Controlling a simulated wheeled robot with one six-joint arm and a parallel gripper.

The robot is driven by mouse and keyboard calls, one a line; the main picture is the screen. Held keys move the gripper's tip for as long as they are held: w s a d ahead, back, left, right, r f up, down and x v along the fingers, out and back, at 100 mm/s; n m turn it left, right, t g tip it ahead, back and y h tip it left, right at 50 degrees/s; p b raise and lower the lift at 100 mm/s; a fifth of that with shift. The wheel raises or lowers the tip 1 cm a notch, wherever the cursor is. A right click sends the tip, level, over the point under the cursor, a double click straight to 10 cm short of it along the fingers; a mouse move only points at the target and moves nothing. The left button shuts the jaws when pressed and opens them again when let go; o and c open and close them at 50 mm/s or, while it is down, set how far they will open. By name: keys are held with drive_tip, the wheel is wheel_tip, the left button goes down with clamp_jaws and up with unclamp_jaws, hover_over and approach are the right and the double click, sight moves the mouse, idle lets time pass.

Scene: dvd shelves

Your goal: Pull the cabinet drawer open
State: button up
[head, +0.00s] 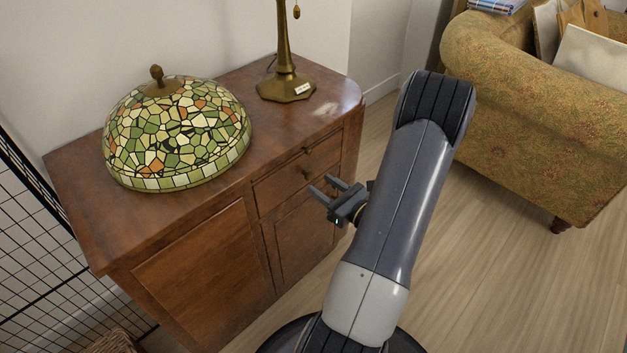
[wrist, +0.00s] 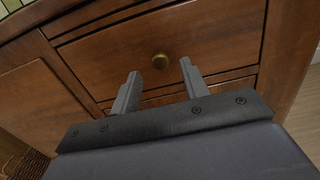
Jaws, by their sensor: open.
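The wooden cabinet (head: 195,270) stands against the wall. Its drawer front (wrist: 205,45) fills the middle of the wrist view and looks shut. The drawer also shows in the head view (head: 275,188), to the left of my gripper. My gripper (head: 321,186) is open and empty, its fingers pointing at the cabinet front. I see no contact with the knob.
A stained-glass lamp shade (head: 175,135) and a brass lamp base (head: 286,85) stand on the cabinet top. A patterned armchair (head: 530,110) is at the right. A black wire grid (head: 30,230) stands at the left. The wooden floor (head: 500,280) is clear at the right.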

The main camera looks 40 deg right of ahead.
sight(311, 177)
drive_tip(key=shift+w+a, duration=0.15)
drive_tip(key=shift+w, duration=1.95)
drive_tip(key=shift+c, duration=0.3)
clamp_jaws()
